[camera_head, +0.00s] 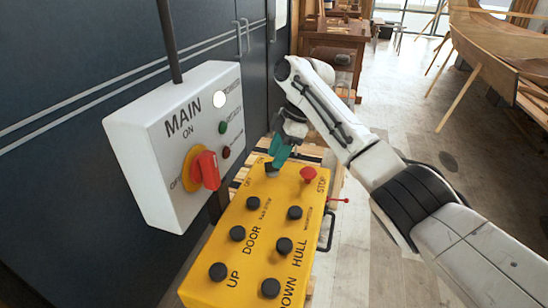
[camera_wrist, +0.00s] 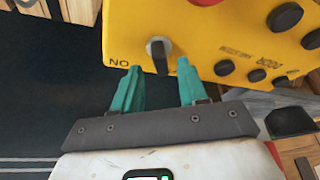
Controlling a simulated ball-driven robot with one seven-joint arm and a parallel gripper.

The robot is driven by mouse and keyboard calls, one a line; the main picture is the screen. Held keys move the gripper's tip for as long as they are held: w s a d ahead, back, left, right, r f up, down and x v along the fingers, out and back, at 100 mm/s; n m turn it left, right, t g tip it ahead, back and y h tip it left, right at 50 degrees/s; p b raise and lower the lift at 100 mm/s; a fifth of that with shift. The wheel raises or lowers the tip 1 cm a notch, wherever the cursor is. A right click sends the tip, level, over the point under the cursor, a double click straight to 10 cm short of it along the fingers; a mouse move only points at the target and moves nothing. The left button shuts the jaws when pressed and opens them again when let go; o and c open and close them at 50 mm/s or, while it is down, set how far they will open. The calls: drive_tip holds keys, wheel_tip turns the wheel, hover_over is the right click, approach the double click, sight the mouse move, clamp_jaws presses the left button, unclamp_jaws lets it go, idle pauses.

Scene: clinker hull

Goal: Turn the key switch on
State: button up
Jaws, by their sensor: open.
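The key switch (camera_wrist: 158,54), a small dark knob with a grey upright tab, sits at the end of the yellow control box (camera_wrist: 220,40). Lettering reading "ON" shows upside down beside it in the wrist view. In the head view the key switch (camera_head: 271,168) is at the box's far end, partly covered by my gripper (camera_head: 279,156). In the wrist view my gripper (camera_wrist: 159,66) is open. Its two teal fingertips are on either side of the tab's line, just short of or level with the knob. I cannot tell whether they touch it.
A red stop button (camera_head: 308,174) and several black buttons are on the yellow box. A white "MAIN" box (camera_head: 150,175) with a red rotary handle (camera_head: 207,170) stands close on the left. Dark cabinets (camera_head: 60,150) are behind it. A wooden hull (camera_head: 500,45) is at far right.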

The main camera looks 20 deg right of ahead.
drive_tip(key=shift+x, duration=1.3)
drive_tip(key=shift+c, duration=0.2)
clamp_jaws()
